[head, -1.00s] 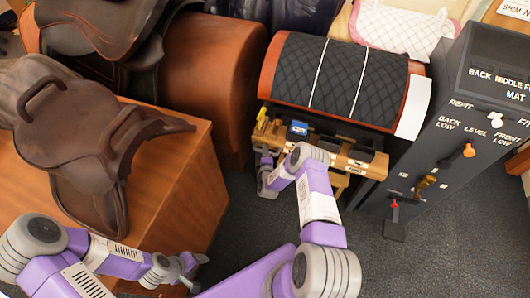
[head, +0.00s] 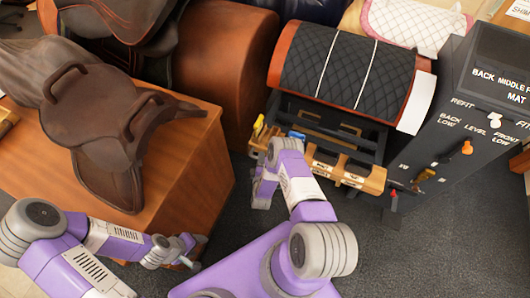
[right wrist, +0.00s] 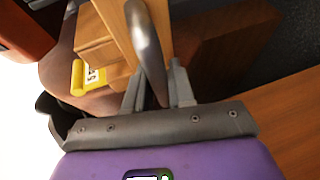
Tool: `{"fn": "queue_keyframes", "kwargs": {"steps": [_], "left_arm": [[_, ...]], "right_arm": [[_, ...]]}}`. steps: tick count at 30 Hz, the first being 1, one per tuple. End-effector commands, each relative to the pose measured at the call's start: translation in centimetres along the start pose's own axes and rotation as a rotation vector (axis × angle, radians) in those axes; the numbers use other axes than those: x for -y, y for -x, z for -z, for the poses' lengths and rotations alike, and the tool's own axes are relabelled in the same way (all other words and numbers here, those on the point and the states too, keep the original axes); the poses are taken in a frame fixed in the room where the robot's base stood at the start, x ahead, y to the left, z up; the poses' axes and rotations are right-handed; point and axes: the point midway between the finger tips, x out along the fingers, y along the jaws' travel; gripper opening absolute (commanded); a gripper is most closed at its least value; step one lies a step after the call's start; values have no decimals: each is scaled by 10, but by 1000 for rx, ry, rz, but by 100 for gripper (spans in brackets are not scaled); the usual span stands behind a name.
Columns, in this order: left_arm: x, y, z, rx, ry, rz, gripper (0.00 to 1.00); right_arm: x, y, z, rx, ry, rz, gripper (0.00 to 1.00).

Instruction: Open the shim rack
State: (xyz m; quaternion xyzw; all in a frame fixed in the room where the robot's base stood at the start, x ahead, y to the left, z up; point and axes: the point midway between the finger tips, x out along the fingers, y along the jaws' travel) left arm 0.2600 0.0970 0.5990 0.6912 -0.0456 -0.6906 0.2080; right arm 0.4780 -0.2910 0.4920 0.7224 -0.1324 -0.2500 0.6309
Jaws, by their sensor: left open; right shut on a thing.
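The shim rack (head: 372,184) is a light wooden drawer under the quilted black pad on the stand. It stands out from the dark frame toward me, and dark compartments show behind its front. A blue piece (head: 296,136) shows at its left part. In the right wrist view, my right gripper (right wrist: 157,92) is shut on a curved metal handle (right wrist: 145,45) on the rack's wooden front. In the head view my right gripper (head: 262,188) is at the rack's left end, partly hidden by my arm. My left gripper (head: 192,255) is open and empty beside the wooden table.
A brown saddle (head: 105,125) sits on the wooden table (head: 185,185) at left. A dark control cabinet (head: 450,130) with levers stands close to the rack's right. A yellow tag (right wrist: 90,75) is near the handle. Grey floor (head: 400,260) is clear in front.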

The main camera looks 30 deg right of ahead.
Motion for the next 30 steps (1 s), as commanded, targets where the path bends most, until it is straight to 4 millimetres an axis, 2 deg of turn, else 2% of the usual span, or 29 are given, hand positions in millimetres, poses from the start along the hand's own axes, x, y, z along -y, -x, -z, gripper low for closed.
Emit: {"fn": "queue_keyframes", "kwargs": {"steps": [11, 12, 23, 30], "left_arm": [[0, 0, 0, 0, 0, 0, 59], [0, 0, 0, 0, 0, 0, 59], [-1, 3, 0, 0, 0, 0, 59], [-6, 17, -1, 0, 0, 0, 59]], "right_arm": [[0, 1, 2, -3, 1, -4, 0], [-1, 1, 2, -2, 1, -4, 29], [-1, 7, 2, -1, 1, -2, 29], [-2, 45, 3, -3, 2, 1, 29]]}}
